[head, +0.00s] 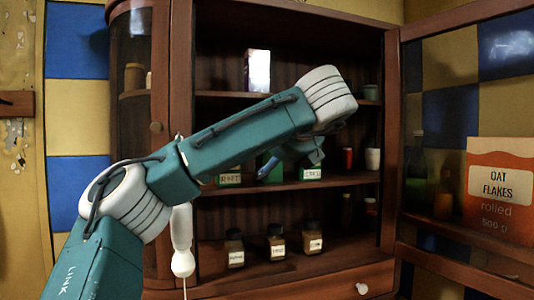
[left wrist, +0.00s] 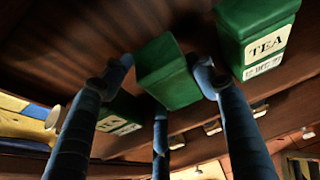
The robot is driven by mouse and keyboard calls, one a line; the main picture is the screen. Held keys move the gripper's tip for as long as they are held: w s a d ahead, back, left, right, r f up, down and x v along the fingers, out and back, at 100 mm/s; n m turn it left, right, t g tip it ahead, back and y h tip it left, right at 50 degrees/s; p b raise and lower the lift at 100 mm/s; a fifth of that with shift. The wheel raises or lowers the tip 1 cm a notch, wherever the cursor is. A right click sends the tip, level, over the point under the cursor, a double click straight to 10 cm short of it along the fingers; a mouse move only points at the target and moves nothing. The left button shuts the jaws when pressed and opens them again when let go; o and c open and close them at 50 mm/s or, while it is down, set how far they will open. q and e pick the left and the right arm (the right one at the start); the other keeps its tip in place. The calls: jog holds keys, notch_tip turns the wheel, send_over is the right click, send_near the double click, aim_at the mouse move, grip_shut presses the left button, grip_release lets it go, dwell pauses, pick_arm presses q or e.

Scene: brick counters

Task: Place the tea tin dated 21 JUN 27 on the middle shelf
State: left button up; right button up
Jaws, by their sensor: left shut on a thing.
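My left gripper (left wrist: 163,75) is shut on a plain-looking green tin (left wrist: 170,72), its fingers around the sides. No label or date shows on its visible faces. In the head view the held tin (head: 271,170) is largely behind my arm, at the middle shelf (head: 340,184) between two other tins. I cannot tell whether it touches the shelf. One green tea tin (head: 311,171) stands to its right; it also shows in the left wrist view (left wrist: 256,38), its date too blurred to read surely. Another tea tin (head: 230,176) stands to the left, also in the wrist view (left wrist: 118,121).
Several labelled jars (head: 276,242) stand on the lower shelf. A pale box (head: 257,70) stands on the upper shelf. A red jar (head: 347,159) and white cup (head: 372,159) are at the middle shelf's right. The glass door (head: 455,248) is open, near an oat flakes box (head: 499,190).

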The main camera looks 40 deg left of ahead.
pick_arm(q)
jog(key=o, duration=0.9)
jog(key=shift+d, duration=0.1)
pick_arm(e)
jog(key=shift+d, duration=0.25)
jog(key=shift+d, duration=0.1)
pick_arm(q)
jog(key=shift+s+d+r+b, duration=0.1)
jog(key=shift+s+d+b, duration=0.05)
jog(key=shift+d+b, duration=0.3)
jog(key=b+v, duration=0.5)
jog(key=v, duration=0.6)
pick_arm(e)
jog(key=f, duration=0.5)
jog(key=shift+a+f, duration=0.2)
jog(key=shift+f, duration=0.2)
